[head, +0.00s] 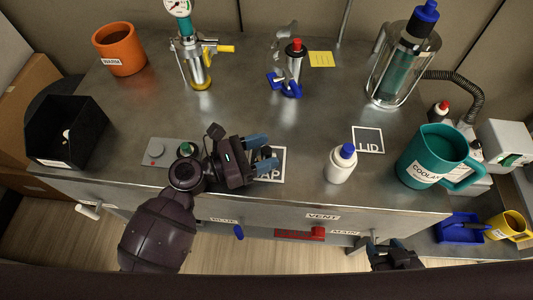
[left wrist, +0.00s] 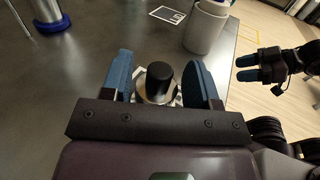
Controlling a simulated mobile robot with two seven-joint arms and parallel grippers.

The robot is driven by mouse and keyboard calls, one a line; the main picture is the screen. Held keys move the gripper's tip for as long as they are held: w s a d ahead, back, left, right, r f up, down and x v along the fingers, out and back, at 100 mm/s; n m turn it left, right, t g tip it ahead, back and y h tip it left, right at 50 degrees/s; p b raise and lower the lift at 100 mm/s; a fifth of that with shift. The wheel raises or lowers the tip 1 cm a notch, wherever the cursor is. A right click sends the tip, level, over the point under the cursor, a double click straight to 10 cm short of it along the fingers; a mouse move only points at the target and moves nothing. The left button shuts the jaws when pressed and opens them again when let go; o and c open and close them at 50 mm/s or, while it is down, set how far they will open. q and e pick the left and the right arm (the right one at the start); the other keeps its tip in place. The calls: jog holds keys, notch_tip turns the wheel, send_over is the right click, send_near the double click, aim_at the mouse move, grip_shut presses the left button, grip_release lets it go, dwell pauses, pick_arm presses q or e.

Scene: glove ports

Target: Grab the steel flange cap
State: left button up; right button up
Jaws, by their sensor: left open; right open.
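The steel flange cap (left wrist: 155,91), a pale metal piece with a black knob (left wrist: 162,76) on top, stands between the two blue fingers of my left gripper (left wrist: 160,80) in the left wrist view. The fingers are open on either side, and I cannot tell whether either touches it. In the head view my left gripper (head: 262,152) is over the square outline marked CAP (head: 276,165) and largely hides the cap. My right gripper (head: 388,246) is open and empty, low in front of the counter; it also shows in the left wrist view (left wrist: 246,68).
A white bottle with a blue top (head: 341,166) stands right of my left gripper, beside the empty LID square (head: 368,139). A teal coolant jug (head: 425,150) is further right. A black bin (head: 65,130) stands left. The counter's middle is clear.

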pick_arm(q)
jog(key=shift+w+d, duration=0.15)
jog(key=shift+d, duration=0.3)
jog(key=shift+c, duration=0.5)
grip_shut()
